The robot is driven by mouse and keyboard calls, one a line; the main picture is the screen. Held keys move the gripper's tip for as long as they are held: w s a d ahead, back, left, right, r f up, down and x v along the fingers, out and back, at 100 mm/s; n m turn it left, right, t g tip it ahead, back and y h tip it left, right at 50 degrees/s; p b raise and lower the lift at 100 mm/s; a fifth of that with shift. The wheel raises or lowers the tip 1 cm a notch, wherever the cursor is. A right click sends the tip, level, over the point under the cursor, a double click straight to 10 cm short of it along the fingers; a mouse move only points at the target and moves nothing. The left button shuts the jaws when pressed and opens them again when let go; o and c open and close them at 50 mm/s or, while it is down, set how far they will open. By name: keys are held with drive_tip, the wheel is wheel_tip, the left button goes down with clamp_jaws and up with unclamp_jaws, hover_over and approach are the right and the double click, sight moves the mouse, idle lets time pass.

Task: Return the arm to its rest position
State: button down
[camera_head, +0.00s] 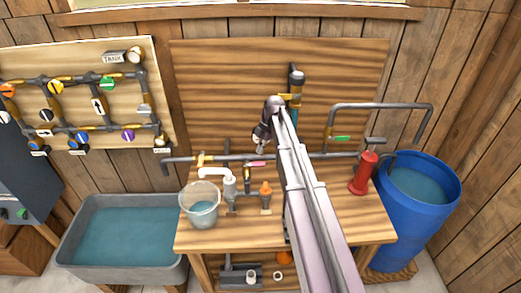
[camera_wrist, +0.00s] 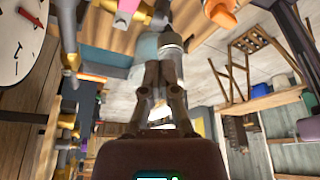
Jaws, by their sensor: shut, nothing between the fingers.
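My arm (camera_head: 310,205) reaches up from the bottom of the head view over the wooden workbench (camera_head: 222,240). My gripper (camera_head: 259,138) is small there, in front of the wooden back panel and above the grey pipe run. In the wrist view my gripper (camera_wrist: 158,72) shows its two dark fingers together, shut with nothing held. A grey-blue cylindrical part (camera_wrist: 158,45) shows behind the fingertips; I cannot tell whether they touch it.
A clear bucket of water (camera_head: 200,205), a red hand pump (camera_head: 365,172) and pipes (camera_head: 330,156) are on the bench. A grey water tub (camera_head: 125,235) stands left, a blue barrel (camera_head: 415,205) right. A valve board (camera_head: 85,95) hangs left. The wrist view shows a round gauge (camera_wrist: 20,40) and shelves (camera_wrist: 270,102).

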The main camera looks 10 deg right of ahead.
drive_tip(key=shift+s, duration=0.1)
drive_tip(key=s+a+f+m+h+b, duration=0.1)
drive_tip(key=s+f+m+b, duration=0.1)
drive_tip(key=s+m, duration=0.9)
drive_tip(key=s+a+f+m+t+h+b, duration=0.1)
drive_tip(key=s+a+f+m+h, duration=0.1)
drive_tip(key=s+m, duration=0.8)
drive_tip(key=shift+s+a+f+m+h+b, duration=0.15)
drive_tip(key=shift+s+f+m+h+b, duration=0.2)
drive_tip(key=shift+s, duration=0.95)
